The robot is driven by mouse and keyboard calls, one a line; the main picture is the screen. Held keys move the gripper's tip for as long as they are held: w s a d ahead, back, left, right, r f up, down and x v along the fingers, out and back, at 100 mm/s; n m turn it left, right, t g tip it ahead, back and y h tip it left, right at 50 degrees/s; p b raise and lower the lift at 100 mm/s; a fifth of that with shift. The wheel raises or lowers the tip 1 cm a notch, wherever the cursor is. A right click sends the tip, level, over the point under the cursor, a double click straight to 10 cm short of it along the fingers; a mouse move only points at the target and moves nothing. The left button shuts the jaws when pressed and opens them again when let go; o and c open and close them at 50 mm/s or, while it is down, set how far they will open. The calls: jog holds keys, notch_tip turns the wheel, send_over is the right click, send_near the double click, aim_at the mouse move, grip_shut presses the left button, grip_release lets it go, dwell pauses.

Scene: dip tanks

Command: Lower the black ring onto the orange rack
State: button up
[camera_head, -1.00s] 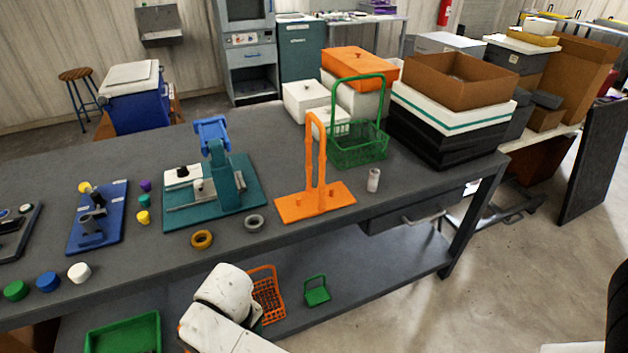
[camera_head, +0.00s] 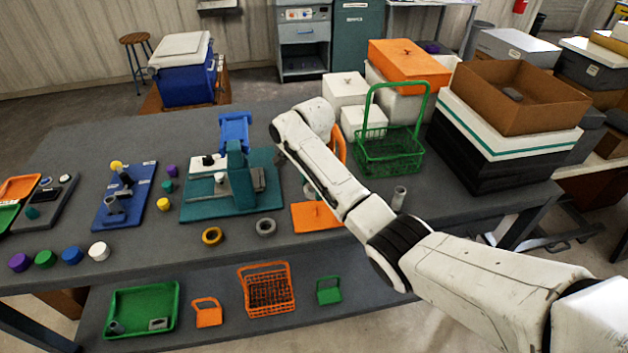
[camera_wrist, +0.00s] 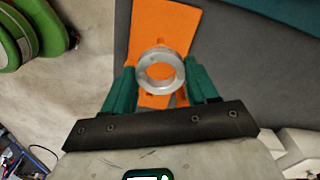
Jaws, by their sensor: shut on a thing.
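My gripper (camera_wrist: 160,72) has its green fingers closed on a ring (camera_wrist: 144,72). The ring looks light metallic grey rather than black, and is held flat between the fingertips. The orange rack (camera_wrist: 168,22) lies beneath the ring in the wrist view, and orange shows through the ring's hole. I cannot tell whether the ring is around a post or how high it is. In the head view the rack's base (camera_head: 312,217) stands on the grey bench, its upright part mostly hidden behind my arm. The gripper is largely hidden there too.

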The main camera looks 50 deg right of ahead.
aim_at(314, 208)
jog(key=shift+d, duration=0.15)
jog(key=shift+f, duration=1.2)
jog(key=shift+f+b, duration=1.05)
jog(key=shift+f, duration=0.2)
jog(key=shift+r+p, duration=0.1)
jog(key=shift+p, duration=0.5)
jog(key=shift+f, duration=0.2)
jog(key=shift+f+b, duration=1.15)
jog(key=shift+f, duration=0.8)
dwell(0.6)
dwell(0.5)
jog(key=o, duration=1.5)
